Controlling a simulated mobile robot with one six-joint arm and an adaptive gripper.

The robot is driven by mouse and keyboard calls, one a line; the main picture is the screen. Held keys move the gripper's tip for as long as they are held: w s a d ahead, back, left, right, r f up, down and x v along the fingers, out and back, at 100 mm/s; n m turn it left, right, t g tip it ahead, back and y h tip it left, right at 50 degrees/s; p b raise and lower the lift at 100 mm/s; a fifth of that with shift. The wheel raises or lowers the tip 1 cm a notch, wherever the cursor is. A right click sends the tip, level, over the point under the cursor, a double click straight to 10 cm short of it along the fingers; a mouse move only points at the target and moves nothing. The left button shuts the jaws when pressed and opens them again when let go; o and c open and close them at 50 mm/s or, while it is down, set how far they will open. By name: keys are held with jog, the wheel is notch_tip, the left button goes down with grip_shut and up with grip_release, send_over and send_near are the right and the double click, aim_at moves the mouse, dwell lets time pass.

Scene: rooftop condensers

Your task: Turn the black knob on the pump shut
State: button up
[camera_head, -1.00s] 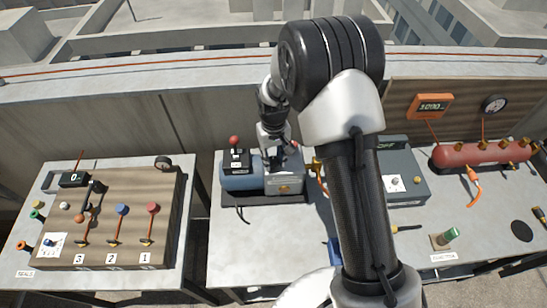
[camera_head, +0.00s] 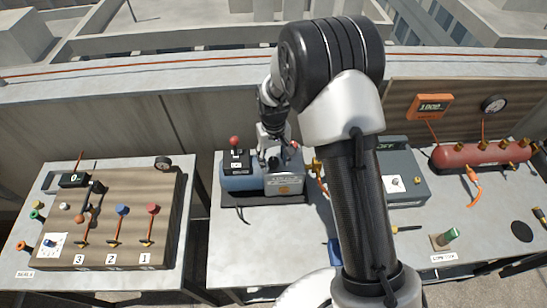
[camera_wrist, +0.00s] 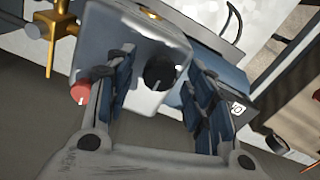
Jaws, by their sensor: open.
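The pump (camera_head: 285,184), a grey block with a blue motor body (camera_head: 240,182), sits on the table at the middle of the head view. In the wrist view the pump's grey housing (camera_wrist: 135,40) fills the upper middle. The black knob (camera_wrist: 158,72), round with a pale pointer mark, shows on it between my fingers. My gripper (camera_wrist: 163,88) is open, one finger on each side of the knob; I cannot tell whether they touch it. In the head view my gripper (camera_head: 274,148) is over the pump's top, partly hiding it.
A red knob (camera_wrist: 80,92) is beside my left finger in the wrist view, with a brass fitting (camera_wrist: 58,25) above it. A black switch box (camera_head: 236,160) stands on the motor. A grey case (camera_head: 402,178) and red cylinder (camera_head: 475,154) are to the right; a valve board (camera_head: 115,215) is left.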

aim_at(274, 160)
notch_tip(274, 160, up, 12)
dwell(0.6)
